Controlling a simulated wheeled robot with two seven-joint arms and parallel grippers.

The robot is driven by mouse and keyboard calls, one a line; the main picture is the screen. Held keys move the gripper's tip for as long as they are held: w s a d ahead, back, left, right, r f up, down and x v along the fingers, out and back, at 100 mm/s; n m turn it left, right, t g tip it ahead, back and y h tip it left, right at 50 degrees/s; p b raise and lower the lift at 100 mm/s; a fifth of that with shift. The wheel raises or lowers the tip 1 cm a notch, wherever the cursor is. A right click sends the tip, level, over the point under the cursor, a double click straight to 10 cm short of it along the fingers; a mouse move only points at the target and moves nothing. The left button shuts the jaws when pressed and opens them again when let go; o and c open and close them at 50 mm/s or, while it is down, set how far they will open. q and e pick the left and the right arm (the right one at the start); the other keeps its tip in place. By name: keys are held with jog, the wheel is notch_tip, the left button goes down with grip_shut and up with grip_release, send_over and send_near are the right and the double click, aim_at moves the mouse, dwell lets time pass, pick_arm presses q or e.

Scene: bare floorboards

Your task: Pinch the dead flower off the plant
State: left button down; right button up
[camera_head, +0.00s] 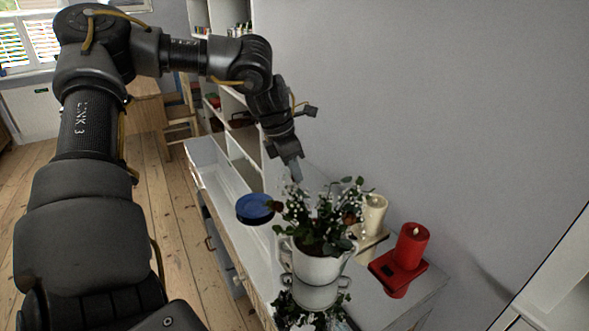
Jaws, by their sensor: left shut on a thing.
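The plant (325,222) has dark green leaves and small white blossoms and stands in a white cup-like pot (318,267) on the cabinet top. A small dark brown bit (277,206) at its left edge may be the withered flower; I cannot tell for sure. My left gripper (295,176) reaches down from the upper left, with its fingertips at the top left of the foliage. It is shut on a small part of the plant that its fingers mostly hide. My right gripper is out of view.
A cream candle (374,214) and a red candle (409,246) stand on holders to the right. The pot is mirrored in the glossy cabinet top. A grey wall (450,120) rises behind; a wooden chair (178,132) is at the back left.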

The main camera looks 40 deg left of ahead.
pick_arm(q)
jog(key=shift+r, duration=0.1)
jog(key=shift+r+p, duration=1.95)
jog(key=shift+r, duration=1)
